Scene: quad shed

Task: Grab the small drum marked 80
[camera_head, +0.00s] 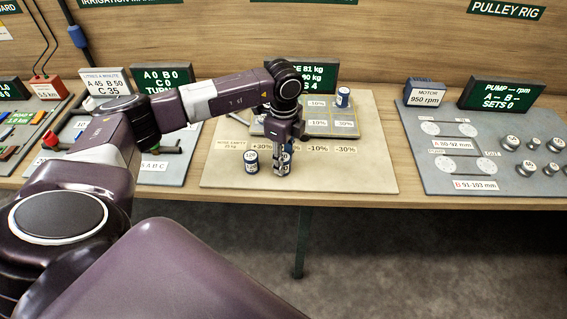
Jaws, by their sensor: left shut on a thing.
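My left gripper (282,172) reaches down over the beige board and is shut on a small white drum with dark bands (286,160). The fingers cover much of this drum, and I cannot read its number for sure. A second small drum (251,162) stands upright just left of the gripper, apart from it; its mark looks like 120 but is small. A third small drum (343,97) stands at the back right of the grey tray on the board. My right gripper is not in view.
The beige board (370,178) has percentage labels and a grey tray (312,112) behind the gripper. A dark sign (318,75) stands at the back. The board's front right is clear.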

